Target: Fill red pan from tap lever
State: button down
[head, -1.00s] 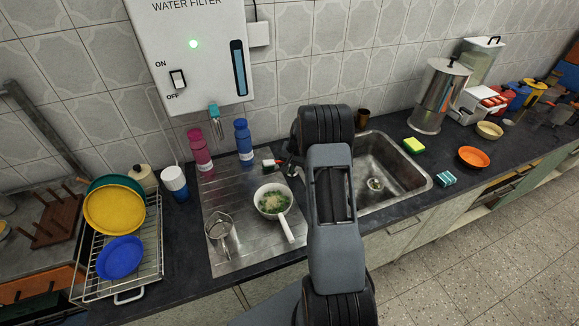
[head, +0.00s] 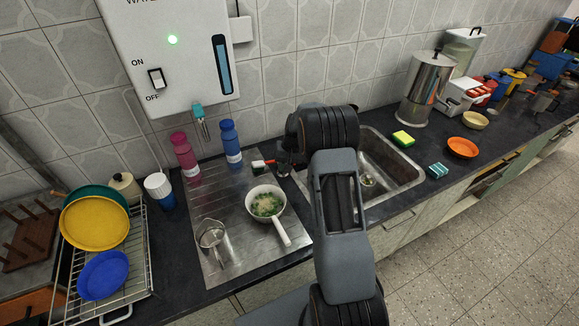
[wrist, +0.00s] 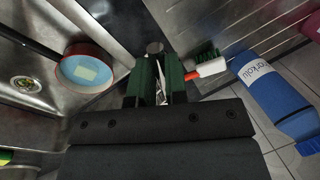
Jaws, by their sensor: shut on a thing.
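A round red-rimmed pan (wrist: 87,68) shows in the wrist view, left of my fingers, at the sink's edge. Its inside is pale blue with a lighter patch; I cannot tell whether that is water. My arm hides it in the head view. My gripper (wrist: 160,92) has dark green fingers, shut on a thin silver piece that looks like the tap lever (wrist: 160,83), mostly hidden between them. A round metal part, seemingly of the tap (wrist: 154,47), stands just beyond the fingertips. In the head view the gripper is largely hidden behind my wrist, at the sink's left edge.
A brush (wrist: 208,68) with a red-and-white handle lies close right of my fingers. The sink (head: 385,165) is right of my arm.

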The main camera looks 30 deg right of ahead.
jog(key=c, duration=1.1)
grip_release()
jog(key=shift+r, duration=0.1)
jog(key=b+v, duration=0.1)
jog(key=v, duration=1.2)
jog(key=shift+d+r+b, duration=0.1)
jog(key=shift+r+b, duration=0.2)
jog(key=shift+b, duration=0.1)
